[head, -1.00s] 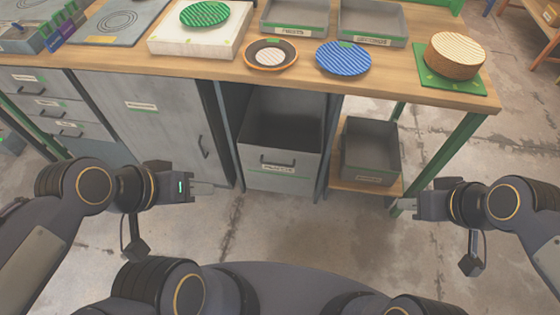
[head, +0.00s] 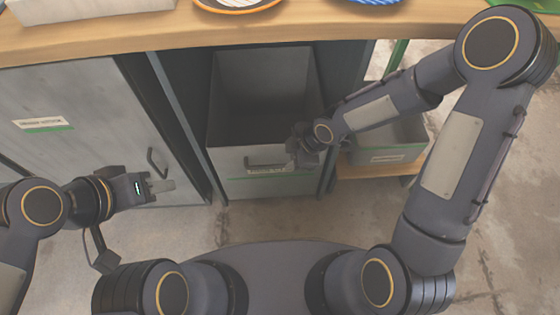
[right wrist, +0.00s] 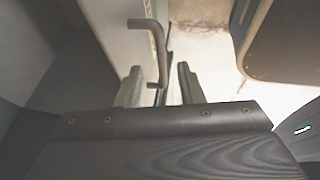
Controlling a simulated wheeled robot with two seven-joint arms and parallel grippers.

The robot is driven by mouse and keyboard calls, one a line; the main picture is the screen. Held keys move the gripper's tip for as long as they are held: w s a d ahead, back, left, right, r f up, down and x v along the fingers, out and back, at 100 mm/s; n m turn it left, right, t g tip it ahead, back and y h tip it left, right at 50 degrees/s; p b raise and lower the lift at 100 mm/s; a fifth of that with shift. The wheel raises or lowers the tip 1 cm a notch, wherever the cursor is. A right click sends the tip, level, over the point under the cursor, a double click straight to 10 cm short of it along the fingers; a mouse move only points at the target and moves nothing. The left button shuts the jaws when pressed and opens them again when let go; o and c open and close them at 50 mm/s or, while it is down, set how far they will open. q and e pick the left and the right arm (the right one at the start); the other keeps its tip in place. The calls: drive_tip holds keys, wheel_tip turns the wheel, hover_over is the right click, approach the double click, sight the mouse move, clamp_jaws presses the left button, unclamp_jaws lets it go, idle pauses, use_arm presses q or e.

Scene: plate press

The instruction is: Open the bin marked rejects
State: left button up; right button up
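A grey open-topped bin (head: 235,158) stands in the bay under the bench. Its front has a dark bar handle (head: 265,163) and a pale label with a green stripe, too small to read and partly hidden. My right gripper (head: 296,156) is at the right end of this handle. In the right wrist view the handle (right wrist: 150,35) runs in between the two parted fingers (right wrist: 159,88), with a gap on each side. My left gripper (head: 163,186) is before the cabinet door at the left, away from the bin; its fingers show edge-on.
A closed grey cabinet door (head: 85,135) with its own handle is left of the bin. A smaller grey bin (head: 395,145) sits on a low wooden shelf at the right, partly behind my right arm. The wooden bench top (head: 150,38) overhangs above. Bare floor lies in front.

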sight(280, 165)
drive_tip(key=b+x, duration=0.2)
drive_tip(key=x, duration=0.3)
drive_tip(key=shift+a+f, duration=0.1)
drive_tip(key=shift+f, duration=0.15)
clamp_jaws()
